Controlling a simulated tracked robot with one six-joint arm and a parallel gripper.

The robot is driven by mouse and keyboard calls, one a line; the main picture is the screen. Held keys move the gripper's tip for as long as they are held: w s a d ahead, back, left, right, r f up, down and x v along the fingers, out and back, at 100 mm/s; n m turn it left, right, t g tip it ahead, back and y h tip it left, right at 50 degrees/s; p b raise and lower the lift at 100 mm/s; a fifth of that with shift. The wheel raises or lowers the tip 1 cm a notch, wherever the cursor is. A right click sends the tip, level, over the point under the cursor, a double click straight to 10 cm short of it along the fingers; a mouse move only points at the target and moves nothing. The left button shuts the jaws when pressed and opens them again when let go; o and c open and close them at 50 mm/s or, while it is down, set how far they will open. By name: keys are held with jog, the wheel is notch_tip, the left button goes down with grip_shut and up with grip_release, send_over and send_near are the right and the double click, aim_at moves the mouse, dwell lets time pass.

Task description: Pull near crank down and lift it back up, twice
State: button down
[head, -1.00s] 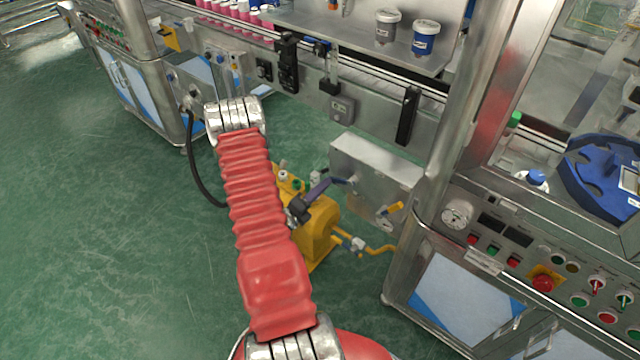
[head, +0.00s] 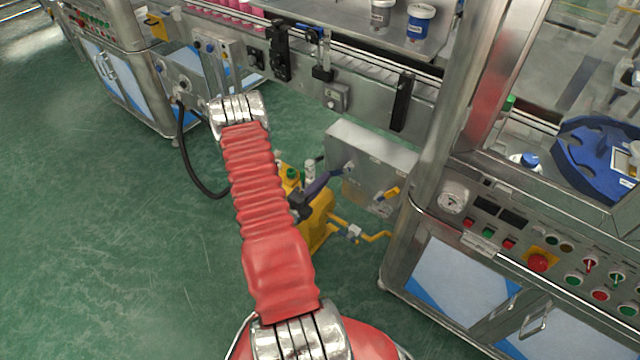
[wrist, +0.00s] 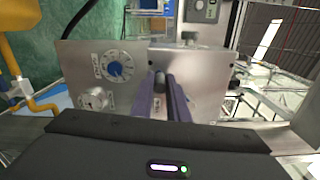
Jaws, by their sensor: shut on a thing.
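A grey metal box (head: 385,148) stands low beside the machine in the head view, and its front fills the middle of the wrist view (wrist: 200,65). My gripper (head: 338,174) reaches the left part of this box with dark purple fingers. In the wrist view, my gripper (wrist: 161,92) is shut on a small dark grey crank grip (wrist: 160,77) at the box face. The fingers hide most of the crank, so I cannot tell its angle. A yellow-handled lever (head: 389,194) sits lower right on the box, apart from my gripper.
A blue dial (wrist: 118,67) is on a plate left of the fingers. A yellow unit (head: 318,215) with a yellow pipe (head: 375,237) stands under my arm. A control panel (head: 510,235) is to the right. Green floor is free at left.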

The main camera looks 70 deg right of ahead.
jog(key=c, duration=1.7)
grip_release()
jog(key=shift+f, duration=0.15)
jog(key=shift+a, duration=0.1)
jog(key=v, duration=1.3)
jog(key=shift+w+a, duration=0.1)
jog(key=shift+a, duration=0.2)
